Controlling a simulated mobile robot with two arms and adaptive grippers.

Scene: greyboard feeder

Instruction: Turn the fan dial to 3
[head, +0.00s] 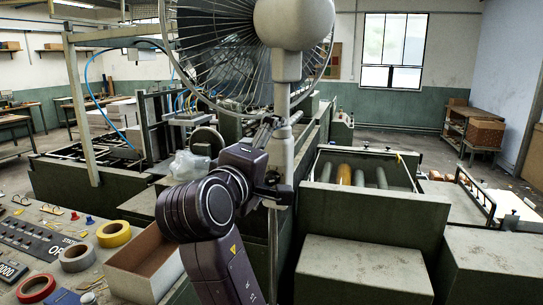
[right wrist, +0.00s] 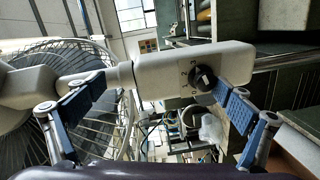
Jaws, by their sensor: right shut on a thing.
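The standing fan (head: 288,25) has a pale housing and a wire cage. Its upright control box (head: 282,155) is below the head; in the right wrist view, the box (right wrist: 160,75) lies sideways. The black fan dial (right wrist: 204,78) is on the box face, with small numbers beside it; its exact setting is too small to read. My right gripper (head: 273,160) is at the box, its fingers spread along the box's length. In the right wrist view, this gripper (right wrist: 165,82) has one blue finger near the neck and the other close beside the dial. My left gripper is out of view.
A bench with tape rolls (head: 113,233) and an open cardboard box (head: 145,262) is at the lower left. Dark green machine housings (head: 385,215) stand behind and right of the fan. A clear plastic bag (head: 188,166) lies behind my arm.

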